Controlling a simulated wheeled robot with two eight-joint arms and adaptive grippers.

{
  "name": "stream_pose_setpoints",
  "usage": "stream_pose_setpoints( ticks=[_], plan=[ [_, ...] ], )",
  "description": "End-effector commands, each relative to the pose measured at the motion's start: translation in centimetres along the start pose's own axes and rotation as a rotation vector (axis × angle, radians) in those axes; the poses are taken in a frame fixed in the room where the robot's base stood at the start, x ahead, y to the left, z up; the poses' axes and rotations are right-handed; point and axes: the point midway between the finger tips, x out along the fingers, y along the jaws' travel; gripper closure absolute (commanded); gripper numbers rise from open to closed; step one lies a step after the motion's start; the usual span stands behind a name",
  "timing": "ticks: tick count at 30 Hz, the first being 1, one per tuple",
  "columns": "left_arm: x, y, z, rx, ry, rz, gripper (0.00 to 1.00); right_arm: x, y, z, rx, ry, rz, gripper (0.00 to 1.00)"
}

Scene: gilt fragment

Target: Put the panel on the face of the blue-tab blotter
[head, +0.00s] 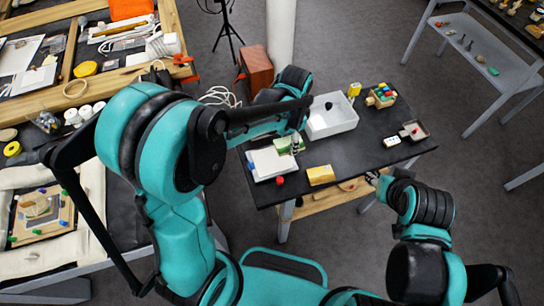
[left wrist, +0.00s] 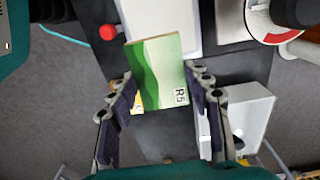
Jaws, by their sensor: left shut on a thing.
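My left gripper (head: 296,146) is shut on the green panel (head: 284,144), which has a wavy green face, a wooden edge and an "R5" mark. In the left wrist view the panel (left wrist: 160,75) sits between the fingers of the left gripper (left wrist: 160,98). The white blotter (head: 270,164) lies on the dark table, with a small blue tab (head: 251,166) at its left edge. The panel is at the blotter's upper right corner; I cannot tell whether they touch. My right gripper (head: 373,179) is at the table's front edge; its fingers are too small to read.
A white tray (head: 332,127) stands behind to the right. A block toy (head: 381,97) and a small dark tray (head: 414,131) are at the table's right end.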

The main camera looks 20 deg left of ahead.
Motion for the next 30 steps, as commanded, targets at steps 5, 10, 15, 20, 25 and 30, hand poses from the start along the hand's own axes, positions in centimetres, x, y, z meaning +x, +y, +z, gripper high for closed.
stream_pose_setpoints(
  ticks=[5, 10, 15, 20, 25, 30],
  plan=[
    [2.5, -0.9, 3.8, -0.003, 0.000, 0.000, 0.79, 0.9, 0.0, 0.7, 0.000, 0.000, 0.000, 0.60],
    [3.3, -1.2, 5.3, 0.000, 0.000, 0.000, 0.79, 1.1, 0.0, 0.8, 0.000, 0.000, 0.000, 0.60],
    [4.8, -1.2, 5.4, 0.002, 0.000, 0.000, 0.79, 1.6, 0.0, 1.1, 0.000, 0.000, 0.000, 0.60],
    [7.2, -1.2, 5.3, 0.002, 0.000, 0.000, 0.79, 2.4, 0.0, 1.7, 0.000, 0.000, 0.000, 0.60],
    [7.3, -1.2, 5.4, 0.002, 0.000, 0.000, 0.79, 2.3, 0.0, 1.6, 0.000, 0.000, 0.000, 0.60],
    [7.5, -1.2, 5.4, 0.002, 0.000, 0.000, 0.79, 2.4, 0.0, 1.8, 0.000, 0.000, 0.000, 0.60]
  ],
)
